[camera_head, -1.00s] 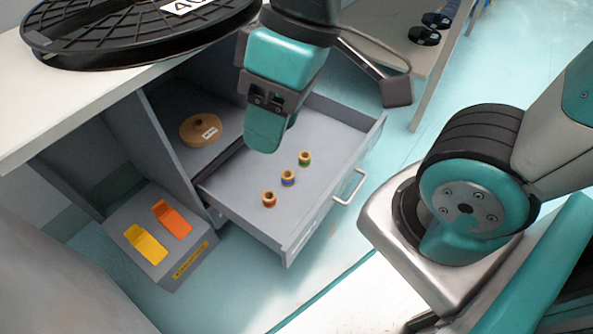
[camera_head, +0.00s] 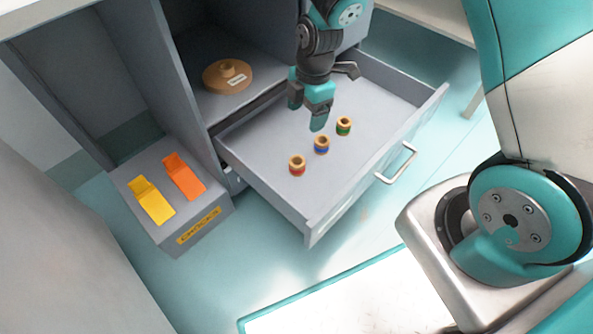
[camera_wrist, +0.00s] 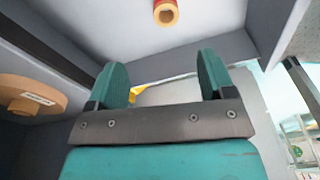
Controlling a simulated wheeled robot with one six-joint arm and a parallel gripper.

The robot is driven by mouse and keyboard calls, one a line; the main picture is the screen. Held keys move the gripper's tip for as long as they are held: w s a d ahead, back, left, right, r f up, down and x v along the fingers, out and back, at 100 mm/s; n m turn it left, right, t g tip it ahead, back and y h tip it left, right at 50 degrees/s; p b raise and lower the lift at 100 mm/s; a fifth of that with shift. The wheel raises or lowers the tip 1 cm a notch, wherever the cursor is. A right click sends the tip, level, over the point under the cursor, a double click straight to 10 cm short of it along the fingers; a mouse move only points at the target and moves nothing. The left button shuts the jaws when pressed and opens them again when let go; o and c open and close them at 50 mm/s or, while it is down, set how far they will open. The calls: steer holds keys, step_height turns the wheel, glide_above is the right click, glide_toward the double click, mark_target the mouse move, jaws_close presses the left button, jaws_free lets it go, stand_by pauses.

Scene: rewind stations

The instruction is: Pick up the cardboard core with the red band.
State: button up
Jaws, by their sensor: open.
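The cardboard core with the red band (camera_head: 297,166) stands upright in the open grey drawer (camera_head: 262,167), nearest the viewer of three cores in a slanting row. A core with a reddish band, seemingly the same one, shows at the top edge of the wrist view (camera_wrist: 166,12), beyond my fingertips. My gripper (camera_head: 313,112) is over the drawer, behind and above the cores. It is open and empty, its two teal fingers (camera_wrist: 161,78) well apart in the wrist view.
Blue-banded (camera_head: 321,145) and green-banded (camera_head: 344,126) cores stand close by. The drawer's walls and front surround them. A brown reel (camera_head: 228,76) lies in the cabinet. Yellow (camera_head: 151,202) and orange (camera_head: 184,177) chocks sit on a grey box. The drawer floor left of the cores is clear.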

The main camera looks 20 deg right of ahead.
steer(key=b, duration=0.6)
glide_above(297, 163)
steer(key=f, duration=1.1)
steer(key=shift+s+d, duration=0.3)
steer(key=shift+s, duration=0.05)
steer(key=f+b, duration=0.1)
steer(key=a+f+b, duration=0.1)
steer(key=f+b, duration=0.1)
steer(key=s+f+b, duration=0.1)
steer(key=f, duration=0.1)
steer(key=shift+a+f+b, duration=0.2)
steer(key=shift+b, duration=0.15)
steer(key=shift+r, duration=0.15)
steer(key=c, duration=1)
steer(key=shift+r, duration=0.1)
